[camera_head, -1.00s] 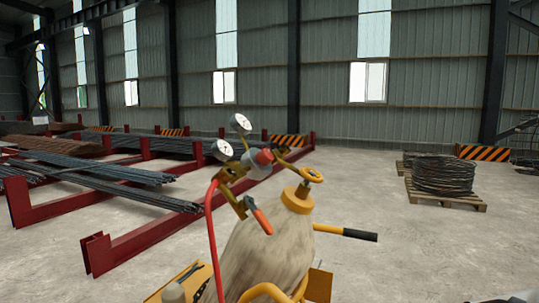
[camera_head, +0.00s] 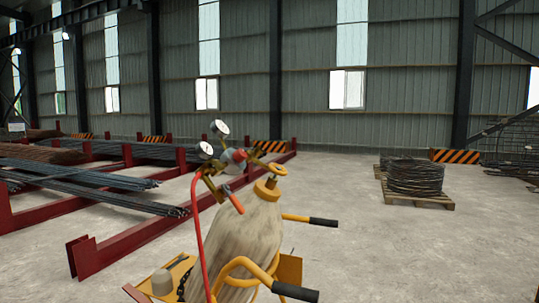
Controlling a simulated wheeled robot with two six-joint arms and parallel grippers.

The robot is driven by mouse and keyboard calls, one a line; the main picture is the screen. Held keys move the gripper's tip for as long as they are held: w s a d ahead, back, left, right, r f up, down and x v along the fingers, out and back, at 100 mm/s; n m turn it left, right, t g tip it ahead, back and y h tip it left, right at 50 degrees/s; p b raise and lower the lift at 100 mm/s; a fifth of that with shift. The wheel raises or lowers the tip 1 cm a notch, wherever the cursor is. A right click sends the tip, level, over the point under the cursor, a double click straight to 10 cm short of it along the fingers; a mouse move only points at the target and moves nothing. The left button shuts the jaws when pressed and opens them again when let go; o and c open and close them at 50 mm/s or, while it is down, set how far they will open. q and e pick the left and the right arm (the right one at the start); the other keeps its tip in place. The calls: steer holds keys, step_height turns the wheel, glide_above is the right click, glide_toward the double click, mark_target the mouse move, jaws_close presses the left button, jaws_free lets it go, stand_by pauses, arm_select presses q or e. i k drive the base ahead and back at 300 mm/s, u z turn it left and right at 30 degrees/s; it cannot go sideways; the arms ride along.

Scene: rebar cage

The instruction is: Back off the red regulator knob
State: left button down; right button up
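The red regulator knob (camera_head: 239,155) sits on the regulator at the top of a worn, pale gas cylinder (camera_head: 240,240). Two round white gauges stand beside the knob, an upper one (camera_head: 219,128) and a lower one (camera_head: 205,149). A yellow valve handwheel (camera_head: 277,169) is right of the knob, above the yellow cylinder neck (camera_head: 266,189). A red hose (camera_head: 196,230) runs down the left side from the regulator. A red-handled part (camera_head: 236,203) hangs below it. The cylinder stands tilted in a yellow cart (camera_head: 289,268). Neither of my grippers shows.
Cart handles with black grips stick out right (camera_head: 323,222) and at the bottom (camera_head: 296,291). Red racks (camera_head: 120,250) with steel bars (camera_head: 95,180) fill the left. A wire coil (camera_head: 415,176) on a pallet (camera_head: 420,198) stands right. The concrete floor between is clear.

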mark_target(240, 156)
steer(key=z, duration=1.25)
steer(key=i, duration=0.75)
steer(key=u, duration=1.65)
